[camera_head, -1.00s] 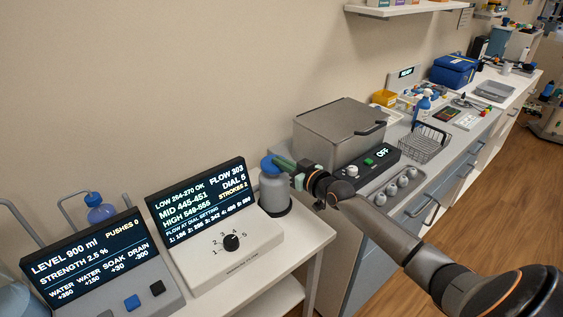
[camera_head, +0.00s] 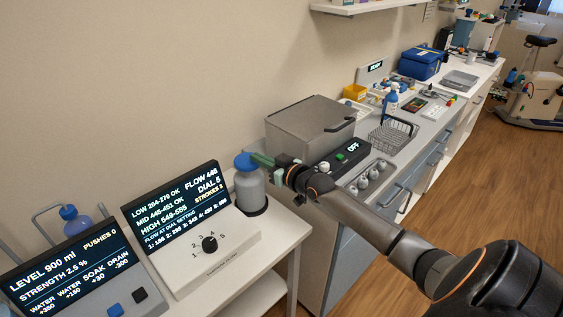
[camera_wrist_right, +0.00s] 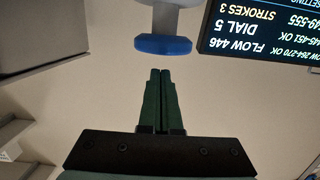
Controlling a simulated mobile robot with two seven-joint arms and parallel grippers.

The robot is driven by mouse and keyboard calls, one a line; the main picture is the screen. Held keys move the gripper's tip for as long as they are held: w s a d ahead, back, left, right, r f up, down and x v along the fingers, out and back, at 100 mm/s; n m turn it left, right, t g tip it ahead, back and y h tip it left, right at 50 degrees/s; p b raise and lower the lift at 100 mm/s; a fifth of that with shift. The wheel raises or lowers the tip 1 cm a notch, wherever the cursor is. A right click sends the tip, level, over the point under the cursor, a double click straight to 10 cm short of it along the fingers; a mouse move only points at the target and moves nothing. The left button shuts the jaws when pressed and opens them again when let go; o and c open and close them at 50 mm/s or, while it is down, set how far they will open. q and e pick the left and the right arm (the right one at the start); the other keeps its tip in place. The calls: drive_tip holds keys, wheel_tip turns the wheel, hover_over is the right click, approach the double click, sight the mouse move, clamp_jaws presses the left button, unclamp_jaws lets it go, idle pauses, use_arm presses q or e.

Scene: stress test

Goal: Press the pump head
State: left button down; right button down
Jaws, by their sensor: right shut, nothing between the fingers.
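The blue pump head (camera_head: 246,161) tops a grey bottle (camera_head: 250,188) that stands in a dark base beside the flow console (camera_head: 205,254). The console display (camera_head: 176,207) reads FLOW 446, DIAL 5 and STROKES 3, with LOW and MID marked OK. My right gripper (camera_head: 262,160) is shut and empty, its green fingertips close by the right side of the pump head. In the right wrist view the shut fingers (camera_wrist_right: 160,75) point at the blue pump head (camera_wrist_right: 162,44), with a small gap showing. My left gripper is not in view.
A second console (camera_head: 70,270) showing LEVEL 900 ml stands at the left, with a blue-capped bottle (camera_head: 75,221) behind it. A grey lidded box (camera_head: 310,125) and a panel reading OFF (camera_head: 340,158) are right of the bottle. A wire basket (camera_head: 392,136) lies farther back.

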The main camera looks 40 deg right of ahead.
drive_tip(key=s+r, duration=0.1)
drive_tip(key=s, duration=0.7)
drive_tip(key=shift+d, duration=0.25)
idle(0.5)
drive_tip(key=s+a+f+g, duration=0.2)
drive_tip(key=s+a+f, duration=0.25)
drive_tip(key=f, duration=0.35)
drive_tip(key=s+a+f+g, duration=0.2)
drive_tip(key=s+a+f, duration=0.25)
drive_tip(key=f, duration=0.35)
drive_tip(key=s+a+f+g, duration=0.1)
drive_tip(key=s+a+f, duration=0.4)
drive_tip(key=s+a, duration=0.2)
drive_tip(key=s+a+f+n+g+y, duration=0.1)
drive_tip(key=s+a+f+g, duration=0.1)
drive_tip(key=s+a+f, duration=0.2)
drive_tip(key=s+a, duration=0.3)
drive_tip(key=shift+s+a+f, duration=0.15)
drive_tip(key=shift+a+f, duration=0.05)
drive_tip(key=shift+f, duration=0.15)
